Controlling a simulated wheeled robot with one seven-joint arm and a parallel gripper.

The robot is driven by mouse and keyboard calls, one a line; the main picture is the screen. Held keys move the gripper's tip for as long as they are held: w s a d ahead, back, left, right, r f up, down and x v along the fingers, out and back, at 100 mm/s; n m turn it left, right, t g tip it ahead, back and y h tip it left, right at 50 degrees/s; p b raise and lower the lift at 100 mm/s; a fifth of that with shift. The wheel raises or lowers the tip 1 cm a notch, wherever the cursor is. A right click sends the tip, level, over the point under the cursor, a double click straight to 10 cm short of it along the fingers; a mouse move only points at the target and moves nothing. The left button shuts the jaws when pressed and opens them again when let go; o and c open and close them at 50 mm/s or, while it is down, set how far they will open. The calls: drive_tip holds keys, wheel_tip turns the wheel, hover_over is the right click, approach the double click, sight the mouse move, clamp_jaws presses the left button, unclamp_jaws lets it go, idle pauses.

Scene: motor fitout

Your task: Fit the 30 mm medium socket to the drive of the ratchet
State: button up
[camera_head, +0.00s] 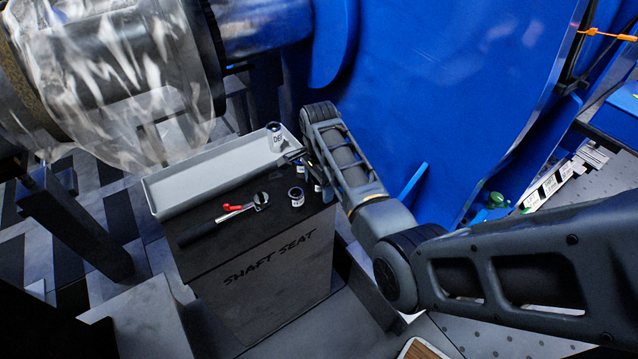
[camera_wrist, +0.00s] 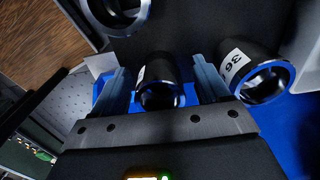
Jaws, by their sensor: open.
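The ratchet (camera_head: 240,209), with a black handle, a red lever and a round head, lies on the dark top of the shaft seat stand. My gripper (camera_head: 304,160) is at the right end of that top, partly hidden by my arm. In the wrist view my open gripper (camera_wrist: 161,72) has a dark socket (camera_wrist: 161,88) between its fingers, with a gap showing on each side. Its white label is mostly hidden, so I cannot read its size. A socket labelled 36 (camera_wrist: 262,80) stands just outside the right finger. I cannot tell which socket is the 30 mm one.
A black socket with a white label (camera_head: 297,197) stands right of the ratchet head. Another socket (camera_head: 275,134) is by the far end of the grey tray (camera_head: 165,208). A blue housing (camera_head: 430,80) rises behind.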

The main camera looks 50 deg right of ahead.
drive_tip(key=c, duration=1.2)
drive_tip(key=shift+c, duration=0.3)
drive_tip(key=shift+r, duration=0.1)
